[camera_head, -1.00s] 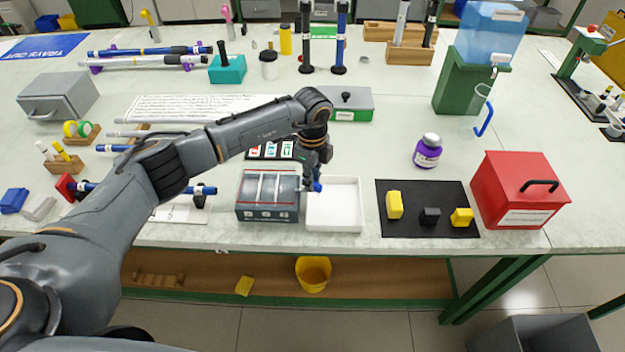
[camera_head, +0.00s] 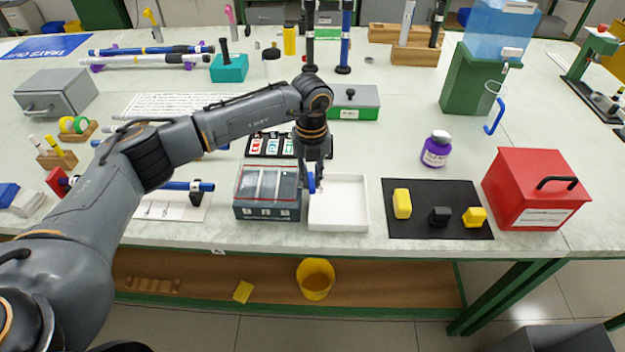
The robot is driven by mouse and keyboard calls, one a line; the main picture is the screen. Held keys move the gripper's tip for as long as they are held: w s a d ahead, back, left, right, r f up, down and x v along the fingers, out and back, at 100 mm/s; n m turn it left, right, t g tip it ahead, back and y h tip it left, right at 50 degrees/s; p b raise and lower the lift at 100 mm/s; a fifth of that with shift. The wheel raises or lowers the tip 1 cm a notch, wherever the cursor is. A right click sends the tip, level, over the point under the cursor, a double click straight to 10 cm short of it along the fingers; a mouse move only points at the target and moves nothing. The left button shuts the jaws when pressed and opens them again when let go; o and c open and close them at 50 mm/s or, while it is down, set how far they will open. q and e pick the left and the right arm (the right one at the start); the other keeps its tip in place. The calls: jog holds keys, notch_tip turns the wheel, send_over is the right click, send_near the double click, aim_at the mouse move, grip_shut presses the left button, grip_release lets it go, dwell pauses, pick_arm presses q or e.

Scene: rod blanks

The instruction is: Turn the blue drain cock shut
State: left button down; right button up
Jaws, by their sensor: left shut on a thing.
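The blue drain cock (camera_head: 311,184) shows as a small upright blue piece at the right side of a grey box with a clear top (camera_head: 268,209), above the left edge of a white tray (camera_head: 338,223). My left gripper (camera_head: 315,178) points down from above and is shut on the blue drain cock. The gripper and wrist hide part of the cock, so its joint with the box is not clear. My right gripper is not in view.
A black mat (camera_head: 420,226) with yellow and black blocks lies right of the tray. A red box (camera_head: 535,190) stands further right, and a purple bottle (camera_head: 436,150) behind the mat. My left arm passes over rods and stands on the left.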

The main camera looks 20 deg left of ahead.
pick_arm(q)
jog(key=shift+a+m+b, duration=0.1)
jog(key=shift+m+b, duration=0.35)
jog(key=shift+m, duration=0.35)
jog(key=c, duration=1.3)
grip_release()
